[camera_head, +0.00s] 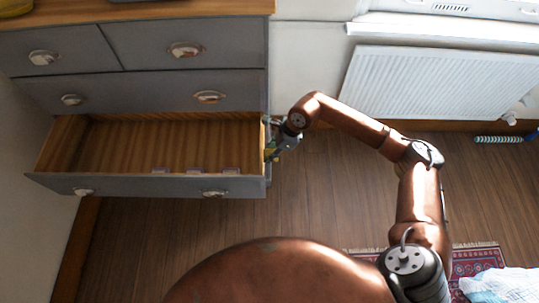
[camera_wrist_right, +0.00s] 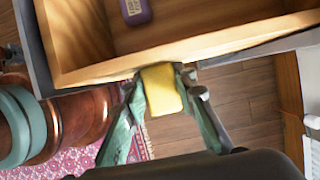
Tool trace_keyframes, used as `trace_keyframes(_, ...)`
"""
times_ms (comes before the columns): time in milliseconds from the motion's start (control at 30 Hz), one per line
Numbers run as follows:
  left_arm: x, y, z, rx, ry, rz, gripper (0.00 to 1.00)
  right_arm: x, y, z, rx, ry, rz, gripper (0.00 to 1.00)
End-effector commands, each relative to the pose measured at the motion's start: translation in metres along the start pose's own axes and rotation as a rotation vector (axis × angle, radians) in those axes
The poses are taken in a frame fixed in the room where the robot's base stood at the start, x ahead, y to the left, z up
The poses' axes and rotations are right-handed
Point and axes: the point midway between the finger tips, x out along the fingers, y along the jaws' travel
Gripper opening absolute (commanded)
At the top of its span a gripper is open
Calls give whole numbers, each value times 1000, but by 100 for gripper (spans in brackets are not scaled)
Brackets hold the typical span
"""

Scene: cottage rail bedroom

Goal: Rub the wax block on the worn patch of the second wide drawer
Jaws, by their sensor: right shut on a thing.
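The open wide drawer (camera_head: 150,188) is pulled out below another wide drawer; its inside is bare wood with a grey front. My right gripper (camera_head: 272,151) is at the drawer's right side wall. It is shut on the yellow wax block (camera_wrist_right: 162,90), gripped between green fingers in the wrist view. The block's far end meets or nearly meets the outer edge of the wooden side wall (camera_wrist_right: 120,72); I cannot tell whether they touch. I cannot make out a worn patch. My left gripper is not in view.
Several small purple items (camera_head: 195,171) sit inside the drawer near its front; one purple item (camera_wrist_right: 135,10) shows in the wrist view. The closed drawers are above. A white radiator (camera_head: 430,95) is on the wall at right. The wooden floor (camera_head: 150,235) before the drawer is clear.

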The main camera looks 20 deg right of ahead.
Motion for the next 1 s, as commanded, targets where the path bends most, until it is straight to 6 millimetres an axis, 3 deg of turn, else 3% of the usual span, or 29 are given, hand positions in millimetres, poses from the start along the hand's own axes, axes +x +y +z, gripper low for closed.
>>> trace_keyframes(1000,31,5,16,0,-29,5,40,1,-53,2,0,-4,-2,6)
